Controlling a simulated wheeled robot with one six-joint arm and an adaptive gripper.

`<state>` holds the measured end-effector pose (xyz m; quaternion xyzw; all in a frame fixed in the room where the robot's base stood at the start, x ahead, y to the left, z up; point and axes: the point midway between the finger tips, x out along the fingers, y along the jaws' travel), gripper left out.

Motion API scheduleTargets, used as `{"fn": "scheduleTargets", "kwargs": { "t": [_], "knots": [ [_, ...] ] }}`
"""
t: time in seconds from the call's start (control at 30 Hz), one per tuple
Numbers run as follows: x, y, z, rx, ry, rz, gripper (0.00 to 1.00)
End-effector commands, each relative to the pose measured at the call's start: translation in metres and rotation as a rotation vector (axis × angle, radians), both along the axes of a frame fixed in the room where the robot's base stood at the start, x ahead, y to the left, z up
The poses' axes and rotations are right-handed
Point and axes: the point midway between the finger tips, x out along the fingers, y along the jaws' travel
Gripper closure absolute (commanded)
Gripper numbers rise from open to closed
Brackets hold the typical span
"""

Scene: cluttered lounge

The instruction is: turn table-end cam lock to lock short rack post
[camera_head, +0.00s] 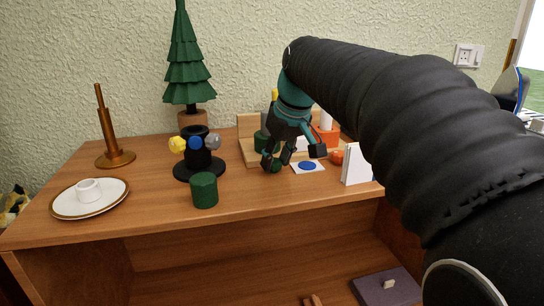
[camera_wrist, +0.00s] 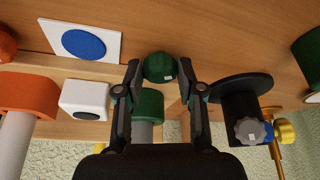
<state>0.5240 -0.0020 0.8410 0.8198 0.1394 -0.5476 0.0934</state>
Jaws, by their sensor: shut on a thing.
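My gripper (camera_head: 277,156) points down at the front of the wooden rack (camera_head: 245,150). In the wrist view its two fingers (camera_wrist: 160,72) are on either side of a small dark-green rounded piece (camera_wrist: 160,67) with a white mark, and it is shut on it. The piece also shows low between the fingers in the head view (camera_head: 276,166). A green cylinder (camera_wrist: 149,106) stands just beyond it, partly hidden by the left finger. An orange block with a white post (camera_head: 326,128) is at the rack's right. I cannot tell which part is the cam lock.
A black stand (camera_head: 199,168) with yellow, blue and grey knobs is left of my gripper. A loose green cylinder (camera_head: 204,190) stands near the front edge. A blue-dot card (camera_head: 316,167), orange ball (camera_head: 337,157) and white upright card (camera_head: 356,165) are close on the right.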

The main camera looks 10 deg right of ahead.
Motion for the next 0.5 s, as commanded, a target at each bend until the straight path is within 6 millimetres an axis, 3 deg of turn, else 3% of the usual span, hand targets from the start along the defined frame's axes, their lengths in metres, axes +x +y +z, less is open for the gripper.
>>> {"fn": "scheduleTargets", "kwargs": {
  "t": [0.5],
  "knots": [
    [-0.0008,0.0058,0.0009,0.000,0.001,-0.415,0.97]
  ]
}}
